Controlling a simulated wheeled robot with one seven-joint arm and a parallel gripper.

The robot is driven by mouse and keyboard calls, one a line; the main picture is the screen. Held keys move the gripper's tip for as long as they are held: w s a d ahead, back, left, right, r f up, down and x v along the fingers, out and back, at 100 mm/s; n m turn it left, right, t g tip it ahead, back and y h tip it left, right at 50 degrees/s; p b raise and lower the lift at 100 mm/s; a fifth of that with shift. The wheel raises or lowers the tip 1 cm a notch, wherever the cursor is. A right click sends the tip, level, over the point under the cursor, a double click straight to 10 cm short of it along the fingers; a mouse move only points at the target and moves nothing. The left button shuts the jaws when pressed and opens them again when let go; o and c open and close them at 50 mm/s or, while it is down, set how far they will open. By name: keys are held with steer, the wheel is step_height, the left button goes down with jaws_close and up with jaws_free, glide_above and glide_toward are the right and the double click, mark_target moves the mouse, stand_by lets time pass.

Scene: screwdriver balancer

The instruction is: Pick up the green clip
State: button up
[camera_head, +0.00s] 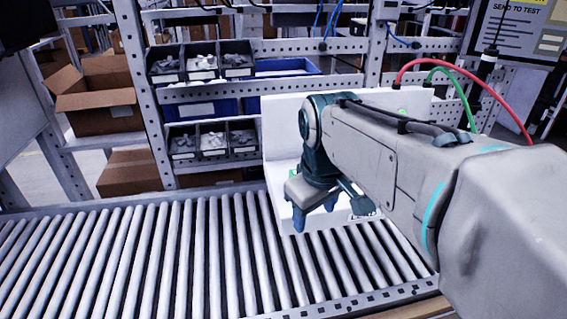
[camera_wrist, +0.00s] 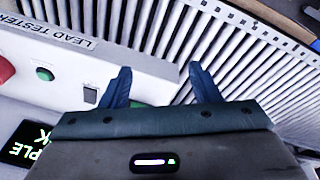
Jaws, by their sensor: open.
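My gripper (camera_head: 314,214) is open over the front edge of the white lead tester (camera_head: 278,118). Its two blue fingers (camera_wrist: 159,70) are spread, with nothing held between the tips. In the wrist view a small green patch (camera_wrist: 137,104) shows just inside the left finger, mostly hidden by my gripper's body. I cannot tell whether it is the green clip. In the head view a green lead (camera_head: 462,90) and a red lead (camera_head: 460,62) arch behind my arm. Their lower ends are hidden, and no clip can be made out there.
The lead tester has a green button (camera_wrist: 44,74), a red button (camera_wrist: 5,70) and a lit display (camera_wrist: 28,142). A roller conveyor (camera_head: 130,250) runs along the front, and its left side is clear. Parts bins (camera_head: 200,62) and a cardboard box (camera_head: 97,95) stand behind.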

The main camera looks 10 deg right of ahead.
steer(key=w+r+n+g+b, duration=0.1)
steer(key=w+r+n, duration=0.4)
steer(key=w+n, duration=0.25)
steer(key=w+r+n+g, duration=0.1)
steer(key=w+r+n, duration=0.5)
steer(key=w, duration=0.2)
steer(key=f, duration=0.5)
steer(key=f+b, duration=0.1)
steer(key=f, duration=0.2)
steer(key=shift+s+d+f, duration=0.1)
steer(key=shift+d+f, duration=0.1)
steer(key=shift+d, duration=0.1)
steer(key=shift+s+a+f, duration=0.1)
steer(key=shift+s+f, duration=0.05)
steer(key=shift+f, duration=1.25)
steer(key=shift+s+a+f, duration=0.1)
steer(key=shift+f, duration=1.25)
steer(key=c, duration=1.2)
